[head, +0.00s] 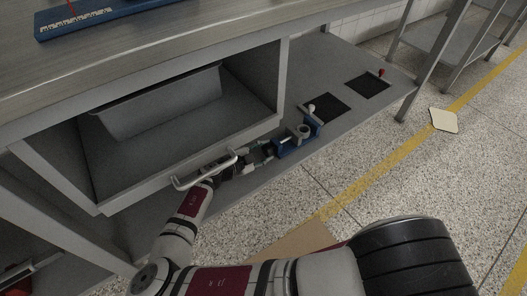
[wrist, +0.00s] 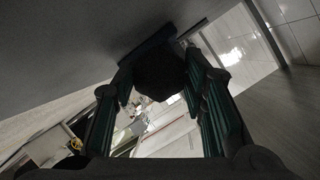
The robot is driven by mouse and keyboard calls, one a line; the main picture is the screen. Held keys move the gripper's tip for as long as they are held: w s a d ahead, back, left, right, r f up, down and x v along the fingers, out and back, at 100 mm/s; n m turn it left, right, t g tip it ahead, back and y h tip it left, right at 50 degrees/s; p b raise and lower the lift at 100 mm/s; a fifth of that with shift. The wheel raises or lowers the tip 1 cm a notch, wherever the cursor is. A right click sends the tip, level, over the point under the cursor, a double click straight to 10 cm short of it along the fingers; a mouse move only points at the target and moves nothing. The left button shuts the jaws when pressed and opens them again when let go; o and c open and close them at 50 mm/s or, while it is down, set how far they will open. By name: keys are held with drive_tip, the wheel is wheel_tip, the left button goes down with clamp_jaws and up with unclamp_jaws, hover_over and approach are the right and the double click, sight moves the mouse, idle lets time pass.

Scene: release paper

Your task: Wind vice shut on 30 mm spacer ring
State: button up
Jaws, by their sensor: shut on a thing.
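The blue vice (head: 288,148) stands on the grey lower shelf. A pale grey ring (head: 303,131), likely the spacer ring, sits between its two blue jaws. Whether both jaws touch the ring is too small to tell. My gripper (head: 264,150) is at the near-left end of the vice, in line with it. In the wrist view its green-padded fingers (wrist: 160,85) are shut on a dark, rounded knob (wrist: 160,72), which looks like the vice's handle. The vice body and the ring are not clear in the wrist view.
An open compartment with a grey tray (head: 165,103) and a pale handle (head: 205,172) are left of my gripper. Black mats (head: 325,107) lie farther along the shelf, with a white-knobbed item (head: 311,108) and a red-knobbed item (head: 381,72). The bench top overhangs.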

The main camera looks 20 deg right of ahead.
drive_tip(key=shift+m+t, duration=0.4)
drive_tip(key=shift+m, duration=0.1)
drive_tip(key=o, duration=1.2)
drive_tip(key=shift+c, duration=0.2)
